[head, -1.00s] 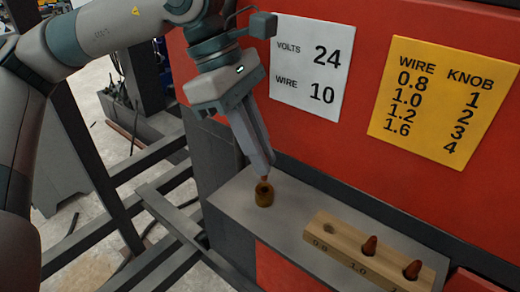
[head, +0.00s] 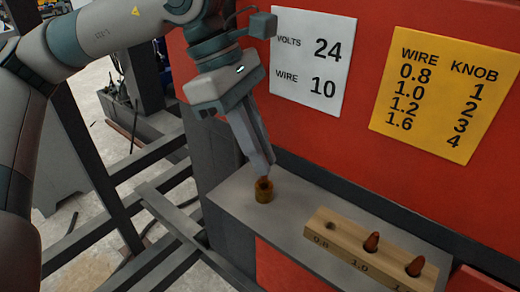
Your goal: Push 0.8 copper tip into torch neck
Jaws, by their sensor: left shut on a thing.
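My left gripper (head: 266,174) points down just above the torch neck (head: 264,193), a short brass-coloured cylinder standing upright on the grey shelf. The gripper is shut on the 0.8 copper tip, which is mostly hidden between the fingers. Its lower end is over the neck's mouth, but I cannot tell how deep it sits. The wooden tip rack (head: 345,257) lies to the right. Its 0.8 hole is empty, and copper tips stand in the 1.0 hole (head: 371,242) and the hole right of it (head: 415,266). My right gripper is not in view.
The grey shelf (head: 232,193) is narrow and backed by a red machine wall. A white card (head: 312,62) reads volts 24, wire 10. A yellow wire and knob chart (head: 444,95) hangs right of it. Dark metal frame bars (head: 165,222) stand at left.

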